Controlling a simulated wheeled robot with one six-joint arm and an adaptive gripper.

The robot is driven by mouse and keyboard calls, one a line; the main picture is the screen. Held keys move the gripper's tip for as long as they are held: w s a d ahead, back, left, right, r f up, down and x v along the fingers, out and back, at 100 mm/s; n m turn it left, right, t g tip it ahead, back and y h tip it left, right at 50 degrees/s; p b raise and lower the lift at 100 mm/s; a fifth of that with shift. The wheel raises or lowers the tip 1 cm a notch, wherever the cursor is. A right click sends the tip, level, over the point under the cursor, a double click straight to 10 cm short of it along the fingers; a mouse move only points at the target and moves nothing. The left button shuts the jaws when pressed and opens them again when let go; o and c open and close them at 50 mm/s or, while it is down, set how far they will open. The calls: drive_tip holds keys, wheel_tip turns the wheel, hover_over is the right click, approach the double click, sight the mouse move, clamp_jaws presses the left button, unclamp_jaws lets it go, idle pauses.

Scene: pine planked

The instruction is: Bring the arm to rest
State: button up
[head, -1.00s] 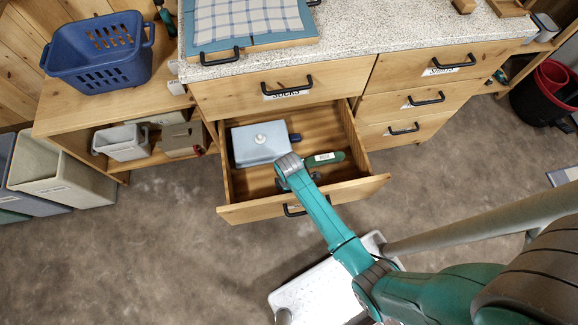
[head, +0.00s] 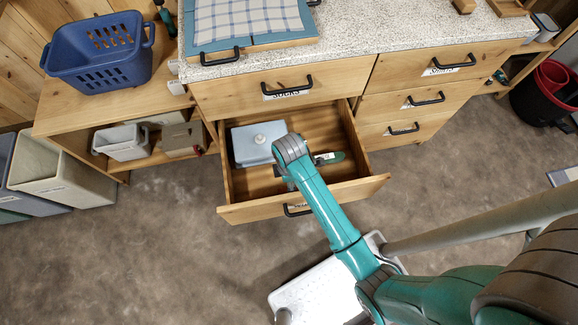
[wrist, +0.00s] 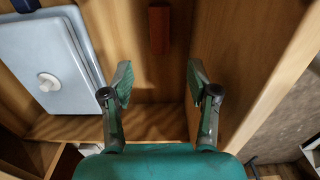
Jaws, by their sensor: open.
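My arm reaches over the open lower drawer (head: 345,188) in the head view, and its wrist joint covers part of the drawer. My gripper (wrist: 159,82) is open in the wrist view, with its two green-padded fingers apart and nothing between them. In the head view the gripper is mostly hidden behind the arm. A pale blue-grey box with a white knob (head: 250,146) lies in the drawer, and it also shows left of the fingers in the wrist view (wrist: 45,60).
A green item with a white label (head: 328,158) lies in the drawer. A reddish-brown block (wrist: 159,29) shows beyond the fingertips. The speckled counter (head: 400,40) stands above the drawers. A blue basket (head: 98,55) is at left. Open floor lies in front.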

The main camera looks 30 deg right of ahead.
drive_tip(key=shift+r, duration=0.35)
idle(0.4)
